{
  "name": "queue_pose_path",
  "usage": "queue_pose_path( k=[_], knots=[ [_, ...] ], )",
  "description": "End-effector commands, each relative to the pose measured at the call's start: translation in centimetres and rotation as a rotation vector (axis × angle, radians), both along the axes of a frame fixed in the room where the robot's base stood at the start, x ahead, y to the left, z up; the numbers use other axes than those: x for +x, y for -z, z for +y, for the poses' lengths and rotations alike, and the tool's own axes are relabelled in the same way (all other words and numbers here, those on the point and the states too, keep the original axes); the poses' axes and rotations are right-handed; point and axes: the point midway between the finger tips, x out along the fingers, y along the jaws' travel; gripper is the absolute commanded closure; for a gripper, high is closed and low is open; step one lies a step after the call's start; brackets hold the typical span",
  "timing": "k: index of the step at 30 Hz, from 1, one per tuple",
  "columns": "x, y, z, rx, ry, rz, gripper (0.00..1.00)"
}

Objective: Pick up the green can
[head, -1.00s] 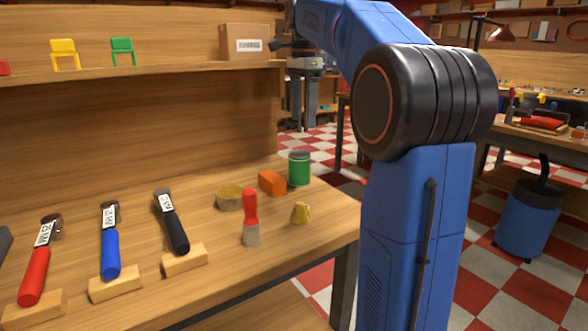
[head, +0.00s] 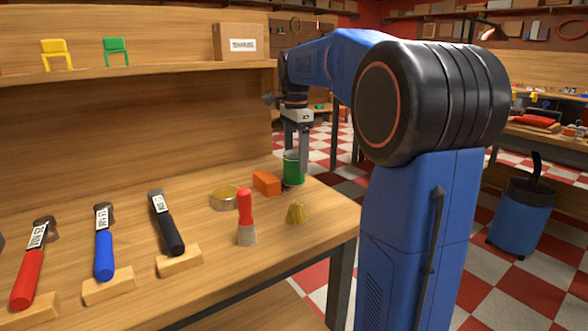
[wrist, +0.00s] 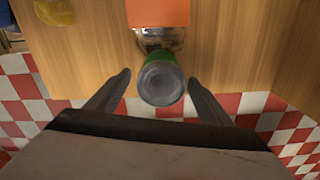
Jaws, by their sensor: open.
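The green can (head: 291,171) stands upright near the back right corner of the wooden workbench. In the wrist view the can (wrist: 161,80) shows its grey round top and a green side. My gripper (head: 303,168) is open, pointing down, and partly covers the can's right side in the head view. In the wrist view my gripper's two fingers (wrist: 160,82) are spread wide, one on each side of the can, with gaps on both sides. Nothing is held. Whether the fingertips are level with the can is hard to tell.
An orange block (head: 267,183) is beside the can on its left. A brass ring-shaped tin (head: 224,198), a red-handled tool (head: 246,216) and a yellow piece (head: 296,213) stand nearer. The bench's right edge is close to the can.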

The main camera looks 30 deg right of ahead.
Motion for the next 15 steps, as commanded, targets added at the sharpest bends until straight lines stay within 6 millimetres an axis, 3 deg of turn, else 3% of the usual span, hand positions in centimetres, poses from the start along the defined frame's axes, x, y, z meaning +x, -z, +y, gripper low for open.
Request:
queue_pose_path(
  k=[6, 15],
  knots=[
    [0.1, 2.7, 0.2, 0.0, 0.0, 0.001, 0.26],
    [0.2, 3.3, 0.2, 0.0, 0.0, 0.0, 0.26]
  ],
)
